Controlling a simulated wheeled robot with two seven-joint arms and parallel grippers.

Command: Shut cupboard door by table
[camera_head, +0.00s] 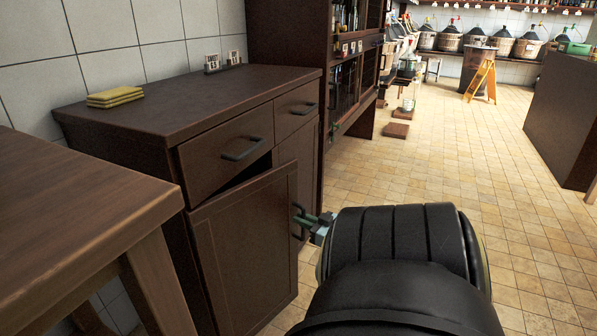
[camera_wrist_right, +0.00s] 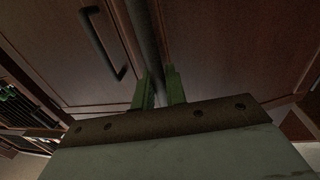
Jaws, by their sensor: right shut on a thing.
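The dark brown cupboard (camera_head: 180,110) stands against the tiled wall, just beyond the table (camera_head: 80,215). Its near door (camera_head: 245,250) is ajar, swung out toward the front, with a dark gap showing along its top under the drawer. My right gripper (camera_head: 304,220) is at the outer edge of this door, shut on its handle. In the right wrist view its green fingers (camera_wrist_right: 160,90) sit on either side of the dark handle bar (camera_wrist_right: 146,45). The far door (camera_head: 308,165) is partly hidden behind the near one. My left gripper is out of view.
Yellow sponges (camera_head: 115,97) and small cards (camera_head: 222,62) lie on the cupboard top. The near drawer (camera_head: 228,150) has a dark handle. A tall cabinet (camera_head: 285,40) stands beyond. Tiled floor (camera_head: 440,160) is open to the right, up to a brown counter (camera_head: 565,120).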

